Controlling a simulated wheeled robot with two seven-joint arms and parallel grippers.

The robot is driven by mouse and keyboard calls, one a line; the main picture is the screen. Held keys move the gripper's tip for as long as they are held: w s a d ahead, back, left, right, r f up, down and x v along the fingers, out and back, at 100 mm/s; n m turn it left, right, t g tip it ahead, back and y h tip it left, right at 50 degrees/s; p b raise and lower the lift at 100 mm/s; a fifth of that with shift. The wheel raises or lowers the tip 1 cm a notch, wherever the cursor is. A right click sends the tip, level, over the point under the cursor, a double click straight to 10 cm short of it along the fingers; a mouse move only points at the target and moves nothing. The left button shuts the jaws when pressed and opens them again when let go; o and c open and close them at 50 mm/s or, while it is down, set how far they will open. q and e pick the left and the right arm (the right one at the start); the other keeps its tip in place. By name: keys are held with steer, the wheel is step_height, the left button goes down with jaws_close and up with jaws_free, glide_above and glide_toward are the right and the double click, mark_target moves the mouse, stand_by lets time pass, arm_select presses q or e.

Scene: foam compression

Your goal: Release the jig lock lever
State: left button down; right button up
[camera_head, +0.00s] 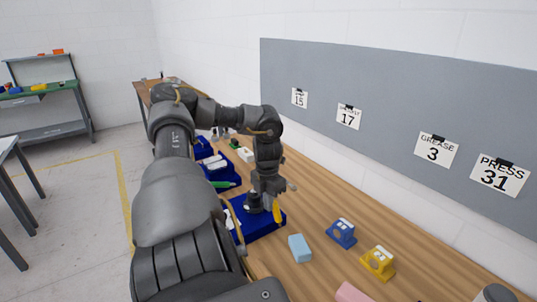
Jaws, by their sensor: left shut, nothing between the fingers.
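My left arm reaches up from the bottom and bends down over the wooden bench. My left gripper (266,206) is shut and empty, low over a dark blue tray or base (262,231). A small upright yellow piece (277,212) shows right beside the gripper; I cannot tell whether it is the jig lock lever or whether they touch. The gripper and arm hide much of the blue base. A blue fixture (341,232) and a yellow fixture (378,261) stand to the right. A light blue block (299,248) lies near them. My right gripper is out of view.
Blue bins (221,184) with small parts line the bench's left edge, partly behind my arm. A pink block (351,293) lies at the bottom. A grey board (390,110) with number cards runs along the wall. The bench (325,205) is bare beside the wall.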

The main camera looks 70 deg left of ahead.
arm_select(q)
steer(key=shift+w+r, duration=0.2)
steer(key=shift+w, duration=0.1)
step_height(320, 180, up, 10)
steer(key=p, duration=0.7)
steer(key=shift+a+f+p, duration=0.15)
steer(key=shift+a+p, duration=0.25)
steer(key=shift+a, duration=0.05)
steer(key=shift+w+f, duration=0.1)
steer(key=shift+w, duration=0.1)
steer(key=shift+s, duration=0.1)
